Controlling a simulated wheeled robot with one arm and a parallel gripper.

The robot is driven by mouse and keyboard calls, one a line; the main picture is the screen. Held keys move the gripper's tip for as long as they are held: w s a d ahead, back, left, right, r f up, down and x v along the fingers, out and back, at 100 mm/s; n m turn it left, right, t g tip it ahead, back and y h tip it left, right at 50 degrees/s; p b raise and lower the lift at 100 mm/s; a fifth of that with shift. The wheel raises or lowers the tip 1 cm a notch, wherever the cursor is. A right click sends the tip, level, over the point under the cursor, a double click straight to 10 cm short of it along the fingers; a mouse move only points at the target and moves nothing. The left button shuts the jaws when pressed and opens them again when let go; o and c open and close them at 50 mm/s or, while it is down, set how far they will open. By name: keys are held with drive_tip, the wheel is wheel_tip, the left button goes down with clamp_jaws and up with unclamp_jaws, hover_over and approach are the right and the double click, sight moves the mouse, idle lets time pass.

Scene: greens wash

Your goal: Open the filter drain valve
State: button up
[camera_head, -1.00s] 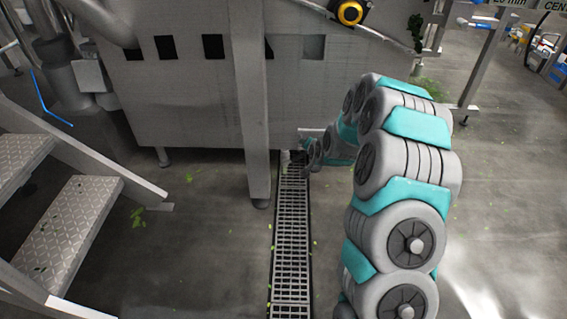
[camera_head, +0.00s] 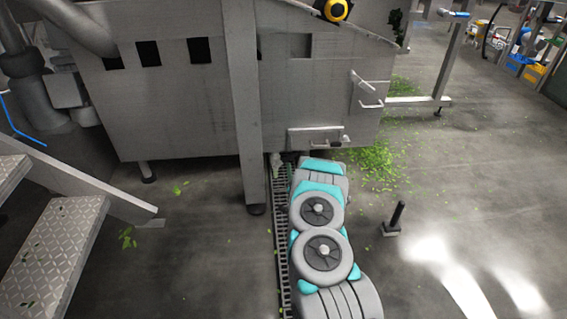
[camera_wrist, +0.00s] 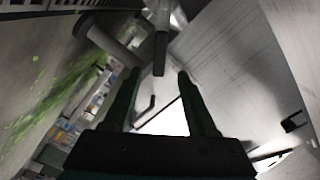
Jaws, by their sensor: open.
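My gripper (camera_wrist: 158,74) is open in the wrist view, its two dark fingers pointing up the picture. A dark bar, looking like a valve lever (camera_wrist: 161,50), hangs down with its lower end near the gap between the fingertips. I cannot tell whether it touches a finger. A grey cylindrical pipe piece (camera_wrist: 108,42) lies to the left of the lever. In the head view my arm reaches to the underside of the steel tank (camera_head: 180,110), and my gripper is hidden there. A small pale fitting (camera_head: 276,163) shows under the tank edge, beside my arm.
A floor drain grate (camera_head: 281,240) runs beneath my arm. A tank leg (camera_head: 247,110) stands left of it. Metal steps (camera_head: 55,250) are at the left. Green leaf scraps (camera_head: 372,160) litter the floor at right. A short dark post (camera_head: 396,217) stands on otherwise open floor.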

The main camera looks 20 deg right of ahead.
sight(291, 158)
drive_tip(key=shift+b+x, duration=0.55)
drive_tip(key=shift+x, duration=3.3)
drive_tip(key=shift+c, duration=0.4)
clamp_jaws()
